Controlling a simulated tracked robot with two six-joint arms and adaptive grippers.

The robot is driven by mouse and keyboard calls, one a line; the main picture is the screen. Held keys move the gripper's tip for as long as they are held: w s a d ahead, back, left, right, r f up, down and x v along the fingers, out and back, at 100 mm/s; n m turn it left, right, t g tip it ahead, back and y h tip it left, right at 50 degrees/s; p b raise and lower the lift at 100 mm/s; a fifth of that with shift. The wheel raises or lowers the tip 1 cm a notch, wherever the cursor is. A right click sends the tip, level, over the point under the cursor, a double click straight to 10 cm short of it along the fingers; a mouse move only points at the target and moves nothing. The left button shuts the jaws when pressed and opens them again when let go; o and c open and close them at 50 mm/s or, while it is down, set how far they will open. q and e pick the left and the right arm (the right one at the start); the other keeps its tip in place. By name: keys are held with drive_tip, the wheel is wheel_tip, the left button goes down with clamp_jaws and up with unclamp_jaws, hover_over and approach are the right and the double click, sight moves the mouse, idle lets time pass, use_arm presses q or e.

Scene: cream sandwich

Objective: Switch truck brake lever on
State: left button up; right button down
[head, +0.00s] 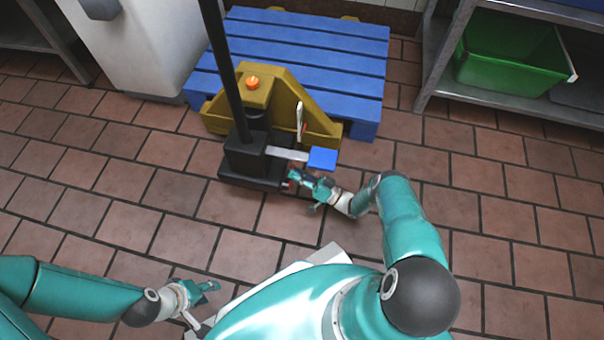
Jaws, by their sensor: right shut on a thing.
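The pallet truck (262,105) is yellow with a black upright handle and a black base (240,182). A grey bar with a blue pad (322,158) sticks out to the right of the base. My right gripper (291,183) is low beside the base, just below the bar and pad. It is shut on a small dark red part at the base's right side. The fingers mostly hide this part, and I cannot tell for sure whether it is the brake lever. My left gripper (213,287) is over the floor at lower left, apart from the truck, its opening unclear.
A blue pallet (330,45) lies behind the truck. A metal shelf with a green crate (510,55) stands at upper right. A white cabinet (150,45) stands at upper left. The tiled floor is clear left and right of the truck.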

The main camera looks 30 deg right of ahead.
drive_tip(key=shift+s+f, duration=0.15)
drive_tip(key=shift+f, duration=0.05)
drive_tip(key=c, duration=1.3)
unclamp_jaws()
drive_tip(key=shift+c, duration=0.2)
drive_tip(key=shift+o, duration=1.3)
drive_tip(key=shift+r, duration=0.1)
drive_tip(key=shift+d, duration=0.1)
drive_tip(key=v, duration=1.2)
